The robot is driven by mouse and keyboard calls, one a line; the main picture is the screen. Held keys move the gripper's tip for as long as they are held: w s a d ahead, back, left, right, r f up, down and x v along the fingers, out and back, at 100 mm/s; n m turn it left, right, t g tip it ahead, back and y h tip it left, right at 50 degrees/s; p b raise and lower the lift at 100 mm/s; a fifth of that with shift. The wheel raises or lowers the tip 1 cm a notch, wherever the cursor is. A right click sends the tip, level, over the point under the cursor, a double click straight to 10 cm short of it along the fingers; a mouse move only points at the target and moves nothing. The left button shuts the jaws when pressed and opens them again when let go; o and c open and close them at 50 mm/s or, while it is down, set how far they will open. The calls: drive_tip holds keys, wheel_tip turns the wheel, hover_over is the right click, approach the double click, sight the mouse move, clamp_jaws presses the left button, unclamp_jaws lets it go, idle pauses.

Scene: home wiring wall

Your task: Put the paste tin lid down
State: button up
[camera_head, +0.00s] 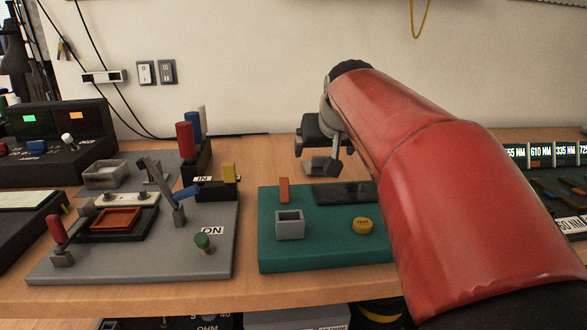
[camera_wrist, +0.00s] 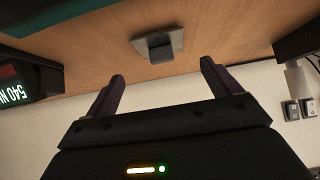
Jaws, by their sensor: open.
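A flat grey square lid with a dark block-like knob, apparently the paste tin lid (camera_head: 314,168), lies on the wooden table behind the green board. It also shows in the wrist view (camera_wrist: 174,38), lying flat, beyond and between the fingertips. My gripper (camera_head: 337,163) is just above and beside it, partly hidden by my red arm in the head view. In the wrist view my gripper (camera_wrist: 162,70) has its two dark fingers spread wide with nothing between them. An open grey square box (camera_head: 290,227), perhaps the tin, stands on the green board.
The green board (camera_head: 320,256) also bears an orange block (camera_head: 284,190), a dark slab (camera_head: 345,193) and a yellow round piece (camera_head: 362,226). A grey switch panel (camera_head: 130,266) stands left. Bare table (camera_head: 258,150) lies behind the board.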

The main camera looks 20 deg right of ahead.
sight(320, 157)
drive_tip(key=x, duration=0.6)
drive_tip(key=shift+w+a+r, duration=0.1)
drive_tip(key=shift+r, duration=0.05)
drive_tip(key=c, duration=1.3)
drive_tip(key=shift+r, duration=0.1)
